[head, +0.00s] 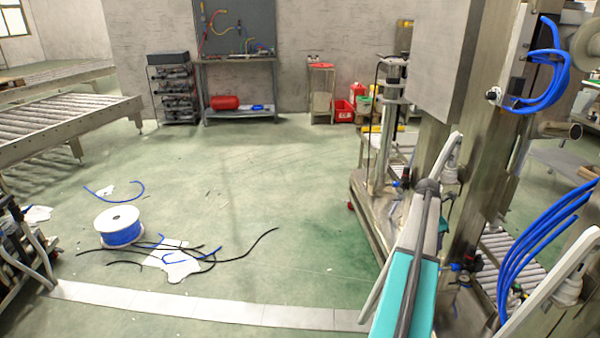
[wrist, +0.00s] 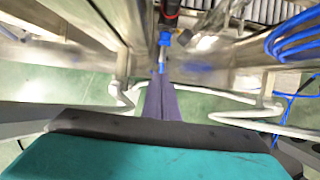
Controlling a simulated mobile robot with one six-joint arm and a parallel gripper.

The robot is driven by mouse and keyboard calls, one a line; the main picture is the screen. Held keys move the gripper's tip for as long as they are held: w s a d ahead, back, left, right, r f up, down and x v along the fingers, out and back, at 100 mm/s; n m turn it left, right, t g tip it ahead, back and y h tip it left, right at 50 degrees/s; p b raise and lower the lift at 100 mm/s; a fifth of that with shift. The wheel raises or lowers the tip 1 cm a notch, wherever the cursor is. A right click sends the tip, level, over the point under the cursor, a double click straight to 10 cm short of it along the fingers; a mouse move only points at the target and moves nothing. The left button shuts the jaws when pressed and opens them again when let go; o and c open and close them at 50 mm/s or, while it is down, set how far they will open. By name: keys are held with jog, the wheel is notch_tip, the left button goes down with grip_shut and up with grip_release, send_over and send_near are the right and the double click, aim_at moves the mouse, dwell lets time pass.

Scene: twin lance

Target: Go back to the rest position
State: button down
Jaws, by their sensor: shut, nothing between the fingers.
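My gripper (wrist: 163,75) shows in the wrist view with its two purple-grey fingers pressed together, shut and empty. Its teal and dark grey body fills the bottom of that view. A blue fitting (wrist: 164,39) with a dark and red part above it lies just beyond the fingertips in the picture; I cannot tell the gap. In the head view, a teal and grey part of my arm (head: 405,295) reaches up from the bottom, right of centre, beside the metal machine (head: 440,165). I cannot make out the fingertips there.
Blue hoses (head: 545,235) and white bent tubes crowd the machine side. A blue cable spool (head: 121,227), loose black and blue cables and white scraps (head: 172,262) lie on the floor. A roller conveyor (head: 60,115) stands at left. The middle floor is mostly clear.

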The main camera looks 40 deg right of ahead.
jog(key=w+a+f+n+p, duration=0.15)
jog(key=w+a+f, duration=0.25)
jog(key=w+a, duration=0.45)
jog(key=w+a+f+n+p, duration=0.1)
jog(key=w+a+f+n, duration=0.1)
jog(key=w+a+f, duration=0.45)
jog(key=w+a+f+n+y+p, duration=0.1)
jog(key=w+a+f, duration=0.25)
jog(key=a, duration=0.55)
jog(key=w+a+f+n, duration=0.15)
jog(key=a+f, duration=0.25)
jog(key=a, duration=0.5)
jog(key=w+a+f+n+y+p, duration=0.1)
jog(key=w+a+f, duration=0.2)
jog(key=a, duration=0.6)
jog(key=s+a+f+m+g+p, duration=0.1)
jog(key=s+a+f, duration=0.15)
jog(key=a, duration=0.45)
jog(key=s+a+f, duration=0.2)
jog(key=s+a, duration=0.2)
jog(key=a, duration=0.4)
jog(key=s+a+f+m+g+p, duration=0.1)
jog(key=s+a+f, duration=0.25)
jog(key=a, duration=0.35)
jog(key=s+a+m+g+y+p, duration=0.1)
jog(key=s+a+m, duration=1)
jog(key=s+m, duration=0.4)
jog(key=shift+s+a+r+m+y, duration=0.3)
jog(key=shift+s+a+m+y, duration=0.1)
jog(key=shift+m, duration=0.3)
